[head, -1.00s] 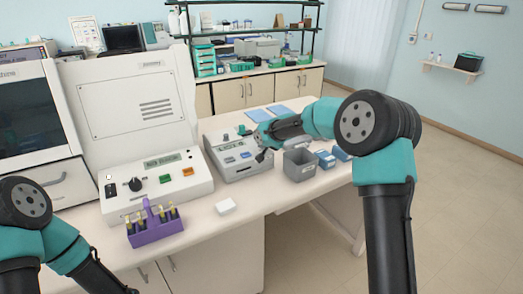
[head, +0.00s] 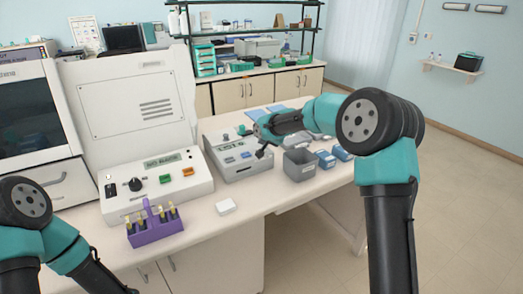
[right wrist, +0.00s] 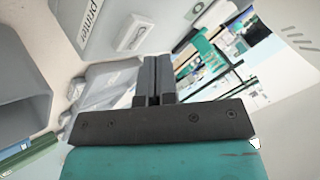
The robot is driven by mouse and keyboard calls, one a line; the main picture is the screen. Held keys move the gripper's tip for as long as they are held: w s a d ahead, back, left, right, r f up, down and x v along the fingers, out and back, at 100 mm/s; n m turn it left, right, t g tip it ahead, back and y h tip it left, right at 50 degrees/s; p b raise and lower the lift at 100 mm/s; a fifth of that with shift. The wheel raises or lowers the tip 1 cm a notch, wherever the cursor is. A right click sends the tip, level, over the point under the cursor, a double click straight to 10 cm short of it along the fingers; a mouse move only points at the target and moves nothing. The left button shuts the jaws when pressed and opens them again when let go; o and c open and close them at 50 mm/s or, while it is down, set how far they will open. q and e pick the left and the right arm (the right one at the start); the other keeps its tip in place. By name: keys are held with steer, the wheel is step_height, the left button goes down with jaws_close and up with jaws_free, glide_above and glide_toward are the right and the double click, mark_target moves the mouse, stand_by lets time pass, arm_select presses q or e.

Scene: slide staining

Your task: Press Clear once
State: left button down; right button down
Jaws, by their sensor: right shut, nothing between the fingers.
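A grey benchtop device (head: 238,170) with a small display (head: 227,146) and blue buttons (head: 229,159) stands on the bench in the head view. My right gripper (head: 261,153) is over its right side, pointing down; it is shut and empty. In the right wrist view my right gripper's fingers (right wrist: 155,70) are together, with a pale casing (right wrist: 115,25) lettered "printer" beyond them. I cannot read a Clear label on any button. My left arm shows at the lower left, but its gripper is out of view.
A white machine's panel (head: 125,202) with green and orange buttons stands left of the device. A purple rack (head: 155,233) and small white block (head: 226,207) are in front. A grey bin (head: 299,166) and blue boxes (head: 326,160) stand right of my gripper.

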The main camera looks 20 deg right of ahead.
steer(key=shift+r, duration=2.35)
